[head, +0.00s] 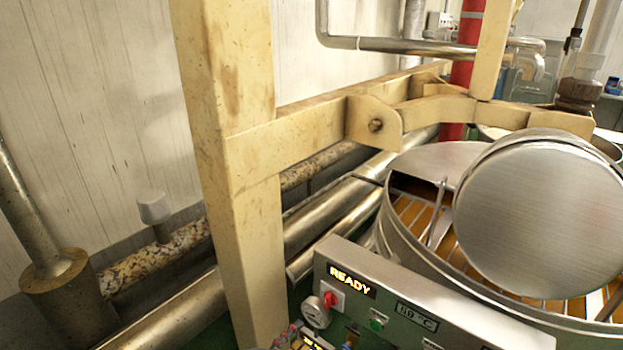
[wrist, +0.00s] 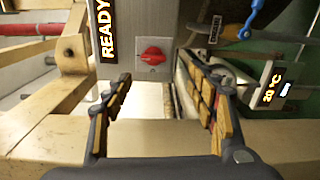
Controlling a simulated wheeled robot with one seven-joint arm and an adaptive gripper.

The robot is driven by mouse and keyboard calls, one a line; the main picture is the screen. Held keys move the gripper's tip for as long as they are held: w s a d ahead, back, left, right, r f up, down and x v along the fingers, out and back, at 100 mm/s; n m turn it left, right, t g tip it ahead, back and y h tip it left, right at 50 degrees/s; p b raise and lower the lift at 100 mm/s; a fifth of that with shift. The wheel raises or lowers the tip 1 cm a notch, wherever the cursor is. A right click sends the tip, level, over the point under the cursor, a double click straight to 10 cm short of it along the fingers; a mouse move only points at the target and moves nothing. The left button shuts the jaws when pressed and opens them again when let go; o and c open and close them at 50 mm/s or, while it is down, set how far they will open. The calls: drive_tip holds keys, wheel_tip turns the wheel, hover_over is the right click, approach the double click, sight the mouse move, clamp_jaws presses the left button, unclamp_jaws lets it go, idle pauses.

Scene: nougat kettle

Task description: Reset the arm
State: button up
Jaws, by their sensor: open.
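My gripper (wrist: 158,72) is open and empty in the wrist view, with its wood-coloured pads apart. A red rotary switch (wrist: 151,56) on the grey control panel (wrist: 148,18) lies beyond the gap between the fingers, apart from them as far as I can tell. In the head view the control panel (head: 470,338) shows a lit READY display and the red switch (head: 330,299) at its left end. I cannot clearly make out my gripper in the head view.
A metal kettle (head: 400,222) with a round steel lid part (head: 535,220) stands behind the panel. A cream beam frame (head: 215,90) rises close at left. Pipes (head: 325,215) run along the wall. A blue-handled lever (wrist: 257,15) is at the wrist view's upper right.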

drive_tip(key=s+d+f+n+g, duration=0.1)
drive_tip(key=s+d+f+g, duration=0.4)
drive_tip(key=s+d+g, duration=0.45)
drive_tip(key=s+d+r+m+g+y, duration=0.3)
drive_tip(key=s+r+g+y, duration=0.15)
drive_tip(key=s+r, duration=0.2)
drive_tip(key=s+d+r+m+t+y+p, duration=0.1)
drive_tip(key=d+r+m+t+y, duration=0.2)
drive_tip(key=r, duration=0.6)
drive_tip(key=s+d+r+m+t+y, duration=0.1)
drive_tip(key=d+r+m+t+y, duration=0.1)
drive_tip(key=d+r+m, duration=0.4)
wheel_tip(320, 180, up, 4)
drive_tip(key=shift+d+m+t+y+p, duration=0.35)
drive_tip(key=shift+d+y, duration=0.3)
drive_tip(key=shift+d, duration=0.3)
